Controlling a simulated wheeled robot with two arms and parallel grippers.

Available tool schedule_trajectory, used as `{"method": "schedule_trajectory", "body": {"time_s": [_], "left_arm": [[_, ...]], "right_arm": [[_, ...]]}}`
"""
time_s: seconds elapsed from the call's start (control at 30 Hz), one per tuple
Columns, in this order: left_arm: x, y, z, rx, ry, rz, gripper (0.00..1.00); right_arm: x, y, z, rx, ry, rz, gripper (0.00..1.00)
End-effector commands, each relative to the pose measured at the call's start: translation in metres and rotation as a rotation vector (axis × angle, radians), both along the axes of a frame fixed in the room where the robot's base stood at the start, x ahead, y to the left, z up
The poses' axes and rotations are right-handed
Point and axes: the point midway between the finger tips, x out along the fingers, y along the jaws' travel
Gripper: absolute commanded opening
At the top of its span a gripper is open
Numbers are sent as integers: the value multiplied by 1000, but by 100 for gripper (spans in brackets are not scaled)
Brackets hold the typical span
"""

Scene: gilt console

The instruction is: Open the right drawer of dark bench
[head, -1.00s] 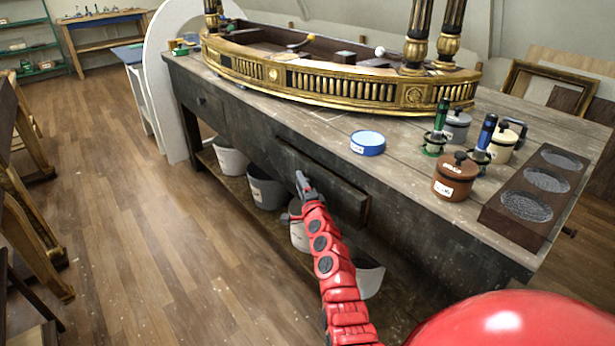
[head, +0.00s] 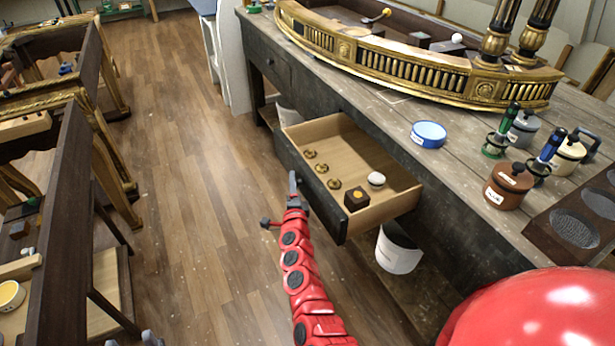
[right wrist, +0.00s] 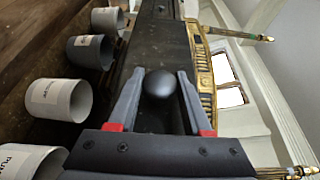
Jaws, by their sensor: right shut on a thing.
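The dark bench (head: 468,222) runs along the right of the head view. Its right drawer (head: 400,203) is pulled well out, its pale wood inside showing. In it lie several brass rosettes (head: 321,168), a small dark box (head: 357,198) and a whitish round thing (head: 376,179). My right gripper (head: 293,183) is at the drawer's front. In the right wrist view its two fingers (right wrist: 159,90) close around a dark round knob (right wrist: 159,82). Grey tips at the lower left edge of the head view look like my left gripper (head: 134,340), mostly cut off.
On the bench top stand a blue round tin (head: 428,134), a brown lidded pot (head: 508,186) and a gilt curved console piece (head: 420,72). A white bucket (head: 398,252) stands under the bench. Wooden furniture (head: 75,200) lines the left; open floor lies between.

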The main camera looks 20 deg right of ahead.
Motion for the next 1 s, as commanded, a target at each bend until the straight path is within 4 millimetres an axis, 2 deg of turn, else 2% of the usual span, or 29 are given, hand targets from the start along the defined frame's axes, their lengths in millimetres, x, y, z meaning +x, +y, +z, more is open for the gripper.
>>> {"method": "schedule_trajectory", "body": {"time_s": [0.2, 0.6, 0.63, 0.77, 1.0], "left_arm": [[0, 0, 2, 0, 0, 0, 50], [0, 0, 2, 0, 0, 0, 50], [0, 0, 2, 0, 0, 0, 50], [0, 0, 2, 0, 0, 0, 50], [0, 0, 2, 0, 0, 0, 50]], "right_arm": [[-1, 15, -2, 0, 4, 4, 0], [-1, 16, -2, 1, 3, 2, 0], [-1, 16, -2, 1, 3, 2, 55], [-1, 16, -1, 1, 2, 2, 78], [-1, 16, -1, 0, 1, 1, 78]]}}
